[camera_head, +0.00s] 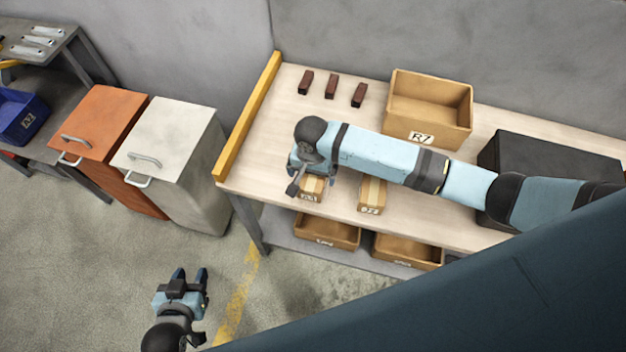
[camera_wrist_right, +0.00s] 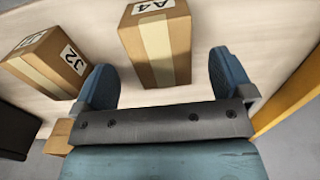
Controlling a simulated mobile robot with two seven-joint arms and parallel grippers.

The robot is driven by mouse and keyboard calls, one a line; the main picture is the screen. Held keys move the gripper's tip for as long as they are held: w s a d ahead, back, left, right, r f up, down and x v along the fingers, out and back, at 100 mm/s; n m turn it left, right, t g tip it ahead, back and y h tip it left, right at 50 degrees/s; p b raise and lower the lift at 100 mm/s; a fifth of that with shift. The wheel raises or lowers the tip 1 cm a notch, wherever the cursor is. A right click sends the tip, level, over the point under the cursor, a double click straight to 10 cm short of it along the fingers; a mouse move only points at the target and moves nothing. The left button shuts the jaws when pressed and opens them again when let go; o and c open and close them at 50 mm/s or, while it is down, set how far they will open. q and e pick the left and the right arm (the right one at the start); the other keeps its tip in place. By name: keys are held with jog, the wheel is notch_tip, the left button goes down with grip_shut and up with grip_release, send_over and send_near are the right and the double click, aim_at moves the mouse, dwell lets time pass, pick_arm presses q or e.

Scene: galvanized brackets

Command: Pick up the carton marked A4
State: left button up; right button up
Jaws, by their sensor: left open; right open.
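The carton marked A4 (camera_wrist_right: 178,55) is a brown box with a pale tape strip and a white label. In the right wrist view it stands at the gap between the fingers of my right gripper (camera_wrist_right: 163,82), which is open. In the head view the carton (camera_head: 314,185) is partly hidden under my right gripper (camera_head: 298,182), near the bench's left front. Whether the fingers touch it I cannot tell. My left gripper (camera_head: 190,276) is open and empty, low over the floor in front of the bench.
A similar carton marked J2 (camera_wrist_right: 42,65) stands beside it, also visible in the head view (camera_head: 371,193). A yellow rail (camera_head: 248,115) edges the bench's (camera_head: 262,165) left end. An R7 bin (camera_head: 430,105), several dark blocks (camera_head: 331,87) and a black box (camera_head: 545,160) lie further back or right.

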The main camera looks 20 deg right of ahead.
aim_at(313, 180)
jog(key=f, duration=0.5)
jog(key=shift+w+d+f, duration=0.1)
jog(key=shift+w+d, duration=0.1)
jog(key=shift+w, duration=0.1)
jog(key=shift+c, duration=0.2)
jog(key=c, duration=1.1)
